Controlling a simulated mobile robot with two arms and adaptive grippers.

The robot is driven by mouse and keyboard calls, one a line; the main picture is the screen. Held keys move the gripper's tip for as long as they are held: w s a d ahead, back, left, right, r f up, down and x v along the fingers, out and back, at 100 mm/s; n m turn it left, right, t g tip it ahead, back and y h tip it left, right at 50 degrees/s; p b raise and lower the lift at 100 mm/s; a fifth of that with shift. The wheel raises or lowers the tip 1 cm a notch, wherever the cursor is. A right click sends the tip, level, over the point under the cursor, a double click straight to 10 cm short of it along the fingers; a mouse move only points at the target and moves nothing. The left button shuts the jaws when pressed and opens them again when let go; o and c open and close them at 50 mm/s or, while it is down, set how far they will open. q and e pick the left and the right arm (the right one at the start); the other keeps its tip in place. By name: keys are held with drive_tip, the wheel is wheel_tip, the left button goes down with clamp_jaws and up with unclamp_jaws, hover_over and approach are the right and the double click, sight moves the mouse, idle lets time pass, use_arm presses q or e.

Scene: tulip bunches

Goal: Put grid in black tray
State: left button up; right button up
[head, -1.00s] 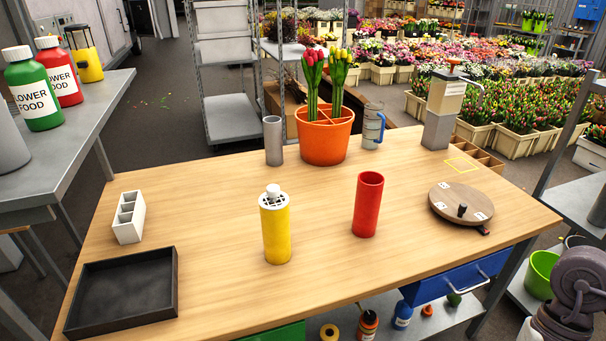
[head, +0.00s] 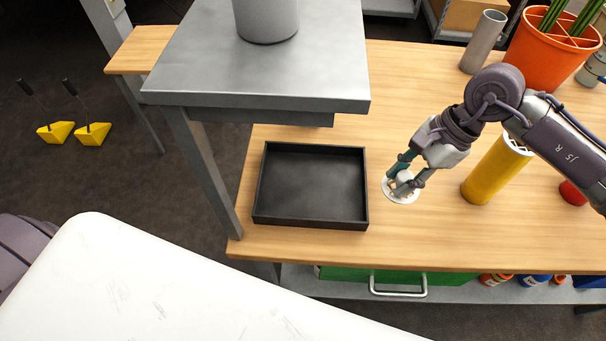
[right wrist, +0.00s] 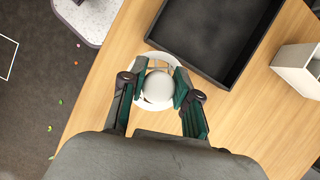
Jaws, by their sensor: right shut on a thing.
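The grid is a white round disc (head: 401,197) with a pale knob in its middle. My right gripper (head: 402,181) is shut on the knob, with the disc below the fingertips. The right wrist view shows the knob (right wrist: 157,90) between the two fingers and part of the disc around it. The black tray (head: 312,188) is shallow, rectangular and empty. The grid is just right of the tray, outside its rim; its exact height over the table is hard to tell. In the right wrist view the tray (right wrist: 215,28) lies just beyond the grid. My left gripper is out of view.
The yellow cylinder (head: 492,172) stands right of the grid, partly behind my right arm. A grey side table (head: 270,70) overhangs behind the tray. A white compartment box (right wrist: 298,68) stands beside the tray. Bare wooden tabletop (head: 400,235) lies in front.

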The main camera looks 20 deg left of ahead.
drive_tip(key=w+a+r+m+t, duration=0.2)
drive_tip(key=a+m, duration=0.3)
drive_tip(key=p, duration=0.3)
approach(303, 183)
drive_tip(key=shift+s+a+m+y, duration=0.15)
drive_tip(key=shift+a+m+y, duration=0.2)
drive_tip(key=shift+a, duration=0.2)
drive_tip(key=shift+a+f, duration=0.2)
drive_tip(key=shift+f, duration=0.2)
wheel_tip(303, 183, down, 3)
drive_tip(key=shift+f+p, duration=0.15)
drive_tip(key=shift+p, duration=0.15)
drive_tip(key=shift+f, duration=0.3)
drive_tip(key=o, duration=0.9)
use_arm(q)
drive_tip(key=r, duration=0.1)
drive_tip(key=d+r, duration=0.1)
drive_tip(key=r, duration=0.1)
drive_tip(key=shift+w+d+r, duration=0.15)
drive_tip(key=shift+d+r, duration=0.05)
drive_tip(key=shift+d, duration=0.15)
use_arm(e)
drive_tip(key=shift+o, duration=0.2)
drive_tip(key=shift+r, duration=0.1)
